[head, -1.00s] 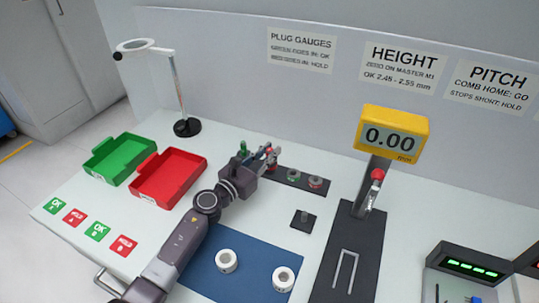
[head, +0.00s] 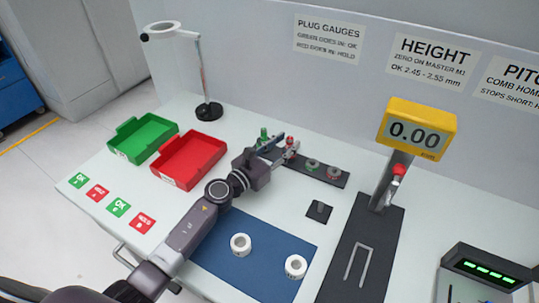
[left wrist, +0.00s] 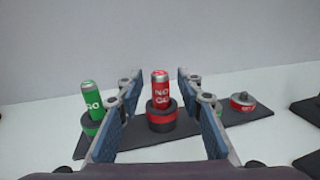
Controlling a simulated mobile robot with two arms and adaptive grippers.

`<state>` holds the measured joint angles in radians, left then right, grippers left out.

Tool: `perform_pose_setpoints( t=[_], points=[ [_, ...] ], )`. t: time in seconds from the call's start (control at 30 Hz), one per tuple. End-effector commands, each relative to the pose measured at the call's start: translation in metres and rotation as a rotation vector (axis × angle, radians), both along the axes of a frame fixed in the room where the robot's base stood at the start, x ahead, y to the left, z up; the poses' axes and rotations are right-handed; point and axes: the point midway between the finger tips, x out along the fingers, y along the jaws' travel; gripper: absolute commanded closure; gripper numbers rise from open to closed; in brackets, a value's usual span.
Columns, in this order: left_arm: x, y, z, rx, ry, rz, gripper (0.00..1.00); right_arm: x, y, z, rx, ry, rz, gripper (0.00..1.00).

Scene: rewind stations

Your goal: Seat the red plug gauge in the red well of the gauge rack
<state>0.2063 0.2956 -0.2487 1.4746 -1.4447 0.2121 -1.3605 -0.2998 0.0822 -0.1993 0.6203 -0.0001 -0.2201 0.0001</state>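The red plug gauge (left wrist: 160,88), marked NO GO, stands upright in a dark holder with a red band (left wrist: 160,122) on the gauge rack (left wrist: 150,148). It also shows at the fingertips in the head view (head: 291,146). My left gripper (left wrist: 158,92) is open, with one finger on each side of the red gauge and a visible gap to both. A green gauge (left wrist: 92,98) stands left of it, outside the fingers. Farther right on the rack are a low green-marked round piece (head: 313,163) and a red-marked one (left wrist: 242,101). My right gripper is not in view.
Green (head: 144,157) and red (head: 213,143) trays lie left of the arm. A lamp stand (head: 208,111) is behind them. White rings (head: 240,252) sit on the blue mat (head: 220,262). A height gauge (head: 418,127) stands to the right.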

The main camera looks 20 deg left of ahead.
Motion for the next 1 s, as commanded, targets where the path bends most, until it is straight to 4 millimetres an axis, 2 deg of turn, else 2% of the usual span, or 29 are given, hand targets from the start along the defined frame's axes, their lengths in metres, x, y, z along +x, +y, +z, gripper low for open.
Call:
perform_pose_setpoints(
  t=[0.2,0.4,0.6,1.0],
  points=[
    [-0.044,0.019,-0.002,0.003,0.002,-0.002,0.66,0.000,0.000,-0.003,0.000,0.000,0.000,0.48],
    [-0.074,0.033,-0.001,0.002,0.000,-0.001,0.66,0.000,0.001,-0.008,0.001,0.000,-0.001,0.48],
    [-0.087,0.038,0.000,0.000,0.000,-0.001,0.66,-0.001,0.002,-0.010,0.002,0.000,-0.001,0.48],
    [-0.089,0.039,0.001,0.000,-0.001,-0.001,0.66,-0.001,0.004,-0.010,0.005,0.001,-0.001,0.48]
  ],
)
